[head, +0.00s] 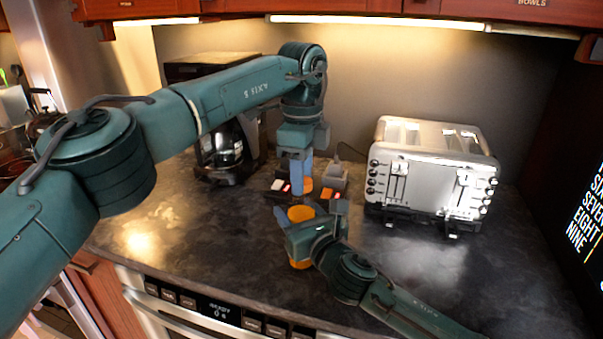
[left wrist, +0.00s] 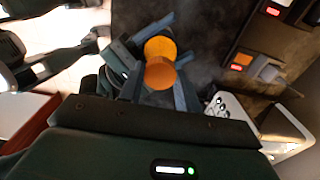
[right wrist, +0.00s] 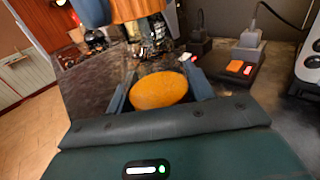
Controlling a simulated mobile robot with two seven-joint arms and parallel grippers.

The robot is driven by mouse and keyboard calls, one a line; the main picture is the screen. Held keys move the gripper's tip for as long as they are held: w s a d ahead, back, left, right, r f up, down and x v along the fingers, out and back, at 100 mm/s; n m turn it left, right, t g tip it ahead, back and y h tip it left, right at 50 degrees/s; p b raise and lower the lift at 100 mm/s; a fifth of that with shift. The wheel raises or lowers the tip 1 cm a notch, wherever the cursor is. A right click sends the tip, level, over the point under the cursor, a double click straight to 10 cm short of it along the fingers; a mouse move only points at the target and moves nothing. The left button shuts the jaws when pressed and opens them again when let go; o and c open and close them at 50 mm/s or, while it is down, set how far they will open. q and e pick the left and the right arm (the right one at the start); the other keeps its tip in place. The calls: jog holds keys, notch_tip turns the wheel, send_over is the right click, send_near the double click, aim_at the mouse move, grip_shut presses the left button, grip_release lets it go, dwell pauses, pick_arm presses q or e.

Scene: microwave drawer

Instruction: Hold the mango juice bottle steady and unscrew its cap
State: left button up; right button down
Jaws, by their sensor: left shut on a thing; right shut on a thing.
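The mango juice bottle (head: 300,264) stands on the dark counter, an orange body with a round, textured orange top. My right gripper (head: 309,215) is shut around its upper part; the right wrist view shows the bottle's round top (right wrist: 160,91) between the fingers. My left gripper (head: 298,187) points down above the bottle, shut on the smooth orange cap (head: 307,185). The cap also shows between the left fingers in the left wrist view (left wrist: 159,74). In the right wrist view the cap (right wrist: 138,9) is apart from the bottle top, with a gap between them. The bottle's middle is hidden by my right gripper.
A chrome toaster (head: 432,175) stands to the right. A coffee maker (head: 225,145) is behind on the left. A power strip with lit red switches (head: 283,186) and plugs lies just behind the bottle. The counter (head: 430,280) is clear at front right.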

pick_arm(q)
jog(key=shift+r, duration=0.1)
dwell(0.3)
jog(key=shift+r, duration=1)
jog(key=shift+r, duration=2)
pick_arm(e)
jog(key=shift+c, duration=2.4)
grip_release()
pick_arm(q)
jog(key=shift+f+b, duration=0.4)
pick_arm(e)
jog(key=v, duration=1.2)
